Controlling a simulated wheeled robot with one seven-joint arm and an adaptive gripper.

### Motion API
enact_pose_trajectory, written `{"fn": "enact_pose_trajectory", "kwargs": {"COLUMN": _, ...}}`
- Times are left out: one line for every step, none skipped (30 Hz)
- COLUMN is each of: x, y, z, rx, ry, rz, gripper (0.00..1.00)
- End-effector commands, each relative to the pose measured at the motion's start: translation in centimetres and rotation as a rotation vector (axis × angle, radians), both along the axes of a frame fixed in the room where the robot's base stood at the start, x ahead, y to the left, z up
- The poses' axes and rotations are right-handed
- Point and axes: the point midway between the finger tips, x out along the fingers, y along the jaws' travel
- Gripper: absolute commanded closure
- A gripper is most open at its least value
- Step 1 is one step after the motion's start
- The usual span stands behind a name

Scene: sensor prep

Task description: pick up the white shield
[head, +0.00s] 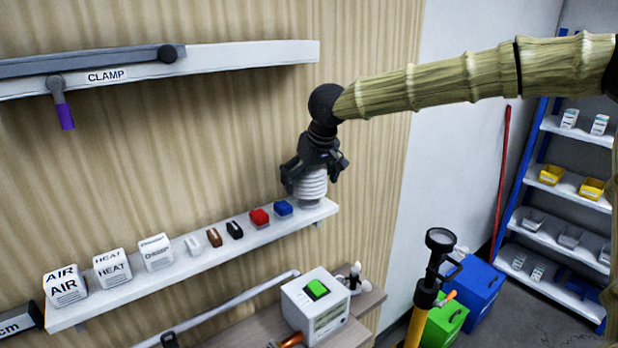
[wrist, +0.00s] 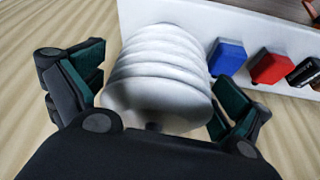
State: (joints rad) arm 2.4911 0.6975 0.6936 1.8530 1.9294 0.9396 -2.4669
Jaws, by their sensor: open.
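The white shield (head: 312,187) is a ribbed, stacked white piece standing at the right end of the white wall shelf. My gripper (head: 316,170) is above it, pointing down, with its fingers around the shield's upper part. In the wrist view the shield (wrist: 158,75) fills the middle, between the two spread fingers of my gripper (wrist: 155,98). The fingers are open, with the left one close beside the shield and the right one near its lower right edge. Whether either finger touches it cannot be told.
On the shelf (head: 190,262), left of the shield, stand a blue block (head: 283,208), a red block (head: 259,218), smaller dark, brown and white pieces, and labelled white boxes (head: 113,268). A clamp arm (head: 90,62) hangs above left. A white machine (head: 316,306) stands below.

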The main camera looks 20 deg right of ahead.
Motion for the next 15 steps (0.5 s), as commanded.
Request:
{"fn": "enact_pose_trajectory", "kwargs": {"x": 0.0, "y": 0.01, "z": -0.02, "rx": 0.0, "ry": 0.0, "rz": 0.0, "gripper": 0.0}}
{"fn": "enact_pose_trajectory", "kwargs": {"x": 0.0, "y": 0.01, "z": -0.02, "rx": 0.0, "ry": 0.0, "rz": 0.0, "gripper": 0.0}}
{"fn": "enact_pose_trajectory", "kwargs": {"x": -0.01, "y": 0.01, "z": -0.01, "rx": 0.0, "ry": 0.0, "rz": 0.0, "gripper": 0.0}}
{"fn": "enact_pose_trajectory", "kwargs": {"x": -0.01, "y": 0.02, "z": -0.02, "rx": 0.0, "ry": 0.0, "rz": 0.0, "gripper": 0.05}}
{"fn": "enact_pose_trajectory", "kwargs": {"x": -0.01, "y": 0.02, "z": -0.01, "rx": 0.0, "ry": 0.0, "rz": 0.0, "gripper": 0.11}}
{"fn": "enact_pose_trajectory", "kwargs": {"x": 0.0, "y": 0.02, "z": -0.01, "rx": 0.0, "ry": 0.0, "rz": 0.0, "gripper": 0.18}}
{"fn": "enact_pose_trajectory", "kwargs": {"x": 0.0, "y": 0.02, "z": -0.01, "rx": 0.0, "ry": 0.0, "rz": 0.0, "gripper": 0.24}}
{"fn": "enact_pose_trajectory", "kwargs": {"x": 0.0, "y": 0.02, "z": -0.01, "rx": 0.0, "ry": 0.0, "rz": 0.0, "gripper": 0.29}}
{"fn": "enact_pose_trajectory", "kwargs": {"x": -0.01, "y": 0.02, "z": -0.01, "rx": 0.0, "ry": 0.0, "rz": 0.0, "gripper": 0.36}}
{"fn": "enact_pose_trajectory", "kwargs": {"x": -0.01, "y": 0.02, "z": -0.01, "rx": 0.0, "ry": 0.001, "rz": 0.0, "gripper": 0.42}}
{"fn": "enact_pose_trajectory", "kwargs": {"x": -0.01, "y": 0.01, "z": -0.01, "rx": 0.0, "ry": 0.001, "rz": 0.0, "gripper": 0.45}}
{"fn": "enact_pose_trajectory", "kwargs": {"x": -0.02, "y": 0.01, "z": -0.02, "rx": 0.0, "ry": 0.001, "rz": 0.0, "gripper": 0.45}}
{"fn": "enact_pose_trajectory", "kwargs": {"x": 0.0, "y": 0.01, "z": 0.02, "rx": 0.0, "ry": 0.0, "rz": 0.0, "gripper": 0.45}}
{"fn": "enact_pose_trajectory", "kwargs": {"x": 0.0, "y": 0.01, "z": 0.02, "rx": 0.0, "ry": 0.0, "rz": 0.0, "gripper": 0.45}}
{"fn": "enact_pose_trajectory", "kwargs": {"x": -0.01, "y": 0.01, "z": 0.02, "rx": 0.0, "ry": 0.0, "rz": 0.0, "gripper": 0.45}}
